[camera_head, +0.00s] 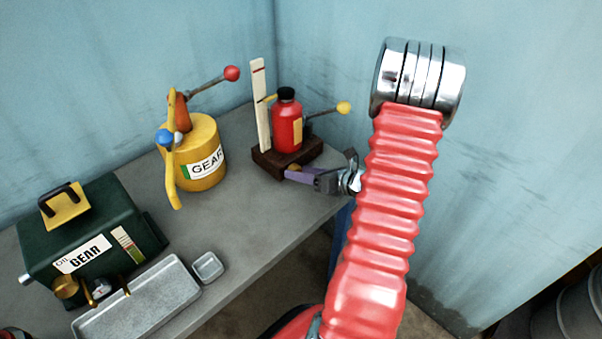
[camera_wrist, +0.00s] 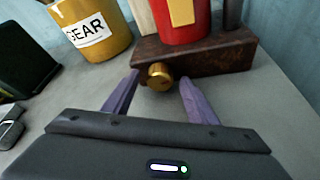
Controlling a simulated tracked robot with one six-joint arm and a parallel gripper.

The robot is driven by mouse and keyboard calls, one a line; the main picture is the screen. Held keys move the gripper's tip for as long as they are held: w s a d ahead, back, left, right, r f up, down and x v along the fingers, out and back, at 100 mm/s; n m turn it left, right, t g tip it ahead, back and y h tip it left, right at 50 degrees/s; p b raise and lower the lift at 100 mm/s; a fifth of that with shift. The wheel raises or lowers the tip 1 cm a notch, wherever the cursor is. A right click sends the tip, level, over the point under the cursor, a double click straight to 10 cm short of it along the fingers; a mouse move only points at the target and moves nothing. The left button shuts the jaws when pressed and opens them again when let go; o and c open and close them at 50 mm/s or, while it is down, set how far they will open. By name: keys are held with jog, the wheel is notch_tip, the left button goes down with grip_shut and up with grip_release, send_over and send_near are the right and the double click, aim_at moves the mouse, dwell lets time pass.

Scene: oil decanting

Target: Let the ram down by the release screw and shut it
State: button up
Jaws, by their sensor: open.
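A red bottle jack (camera_head: 288,128) with a black cap stands on a dark brown base (camera_head: 272,163) at the back right of the bench. A lever with a yellow knob (camera_head: 344,108) sticks out to its right. In the wrist view, a round brass release screw (camera_wrist: 160,76) sits low on the front face of the base (camera_wrist: 207,58). My gripper (camera_wrist: 156,90) is open, with its purple fingers on either side of the brass screw. I cannot tell whether either finger touches it. The red jack body (camera_wrist: 182,20) is cut off at the top.
A white upright scale with red marks (camera_head: 260,105) stands left of the jack. A yellow GEAR can (camera_head: 200,150) with a red-knobbed lever stands further left. A green oil box (camera_head: 90,232), a grey tray (camera_head: 150,300) and a small dish (camera_head: 207,267) fill the front left.

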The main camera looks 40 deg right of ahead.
jog(key=v, duration=1.3)
jog(key=shift+s, duration=0.2)
jog(key=shift+w+a+r, duration=0.15)
jog(key=shift+a+r, duration=0.05)
jog(key=shift+r, duration=0.15)
jog(key=shift+w+a+r, duration=0.1)
jog(key=shift+a+r, duration=0.05)
jog(key=shift+a, duration=0.3)
jog(key=shift+a+n+h, duration=0.3)
jog(key=shift+a+f+n+h, duration=0.3)
jog(key=shift+n+h, duration=0.2)
jog(key=shift+n, duration=0.1)
jog(key=shift+d+f+n+h, duration=0.15)
jog(key=shift+f+n+h, duration=0.15)
jog(key=shift+n, duration=0.3)
